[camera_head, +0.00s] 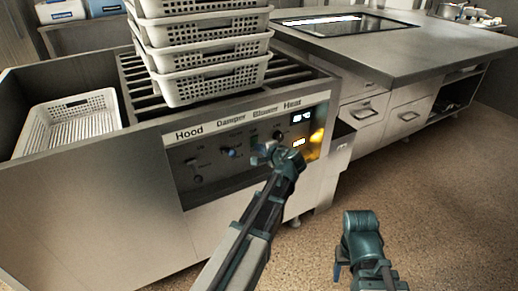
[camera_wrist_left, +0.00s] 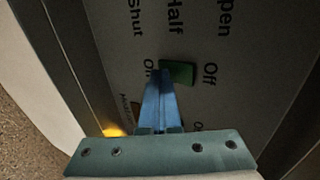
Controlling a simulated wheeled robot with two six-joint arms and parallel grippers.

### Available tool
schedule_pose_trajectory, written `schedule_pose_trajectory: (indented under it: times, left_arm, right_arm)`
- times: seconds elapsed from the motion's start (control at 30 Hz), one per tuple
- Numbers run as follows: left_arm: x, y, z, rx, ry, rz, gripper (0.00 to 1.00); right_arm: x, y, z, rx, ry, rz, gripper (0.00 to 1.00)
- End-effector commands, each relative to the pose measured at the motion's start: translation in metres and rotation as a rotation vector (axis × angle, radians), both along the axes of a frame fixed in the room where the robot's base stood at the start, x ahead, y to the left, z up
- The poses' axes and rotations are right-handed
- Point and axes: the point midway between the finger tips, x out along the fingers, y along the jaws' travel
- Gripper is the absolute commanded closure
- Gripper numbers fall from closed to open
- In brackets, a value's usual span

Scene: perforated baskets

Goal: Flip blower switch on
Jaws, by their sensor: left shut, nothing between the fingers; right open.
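The control panel (camera_head: 215,150) on the metal cabinet's front carries the labels Hood, Damper, Blower and Heat. My right gripper (camera_head: 339,269) is low over the floor, away from the panel, open.
Stacked perforated baskets (camera_head: 205,50) stand on the cabinet's slatted top. Another basket (camera_head: 70,125) sits in the left recess. Small knobs and lit displays (camera_head: 300,117) share the panel. A counter with drawers (camera_head: 400,118) stands at right. The speckled floor (camera_head: 440,200) is clear.

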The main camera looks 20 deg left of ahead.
Motion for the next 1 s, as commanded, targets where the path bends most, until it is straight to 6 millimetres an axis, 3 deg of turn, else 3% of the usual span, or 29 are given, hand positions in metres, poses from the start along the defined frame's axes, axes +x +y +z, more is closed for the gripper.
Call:
schedule_pose_trajectory:
  times: [0.33,0.73,1.0]
  left_arm:
    - [0.001,0.001,0.016,0.003,-0.001,0.000,1.00]
    - [0.001,0.001,0.017,0.004,0.000,0.000,1.00]
    - [-0.023,-0.028,0.036,0.001,0.000,-0.004,1.00]
  right_arm:
    - [0.000,0.000,0.016,0.000,0.000,0.000,0.39]
    - [0.000,-0.001,0.016,-0.002,0.000,-0.004,0.39]
    - [0.000,-0.001,0.035,-0.005,0.000,-0.006,0.39]
